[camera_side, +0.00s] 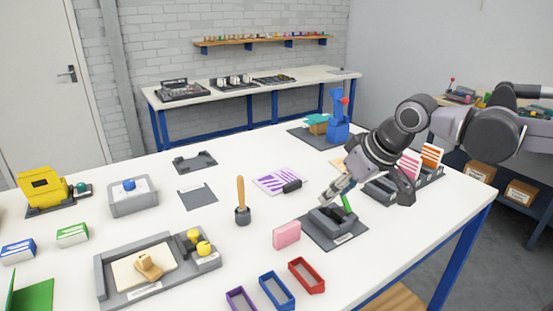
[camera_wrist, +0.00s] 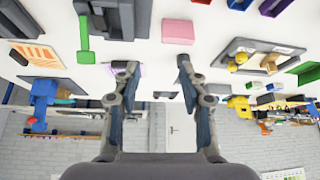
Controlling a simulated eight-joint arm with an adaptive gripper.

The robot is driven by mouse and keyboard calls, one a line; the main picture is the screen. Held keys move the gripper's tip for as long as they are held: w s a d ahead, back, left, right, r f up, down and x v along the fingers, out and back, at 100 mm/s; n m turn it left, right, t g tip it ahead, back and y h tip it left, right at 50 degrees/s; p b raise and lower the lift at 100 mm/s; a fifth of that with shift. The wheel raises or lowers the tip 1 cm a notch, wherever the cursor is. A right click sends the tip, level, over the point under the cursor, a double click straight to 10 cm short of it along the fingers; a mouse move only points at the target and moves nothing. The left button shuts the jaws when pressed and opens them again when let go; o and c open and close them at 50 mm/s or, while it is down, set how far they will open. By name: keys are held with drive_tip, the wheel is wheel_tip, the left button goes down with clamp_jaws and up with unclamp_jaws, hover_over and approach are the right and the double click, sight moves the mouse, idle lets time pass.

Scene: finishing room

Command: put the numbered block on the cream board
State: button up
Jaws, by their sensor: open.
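The cream board (camera_side: 126,275) lies in a grey tray (camera_side: 105,288) at the front left, with a tan wooden piece (camera_side: 148,266) resting on it. The tray also shows at the right of the wrist view (camera_wrist: 240,46). I cannot read a number on any block. A blue block (camera_side: 18,250) and a green block (camera_side: 72,235) with pale faces lie at the far left; a plain pink block (camera_side: 287,235) is nearer me. My gripper (camera_side: 334,190) is open above the table beside a grey device with a green lever; nothing is between its fingertips (camera_wrist: 154,66).
The grey device (camera_side: 332,223) stands close to my gripper. A wooden-handled tool (camera_side: 241,205) stands mid-table. Red (camera_side: 306,275), blue (camera_side: 277,291) and purple (camera_side: 241,299) frames lie at the front. Yellow knobs (camera_side: 203,248) stand at the tray's right end. White tabletop shows between the things.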

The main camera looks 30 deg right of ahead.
drive_tip(key=s+d+f+m+t+h, duration=0.1)
drive_tip(key=s+d+f, duration=0.7)
drive_tip(key=s, duration=0.2)
drive_tip(key=shift+f, duration=0.2)
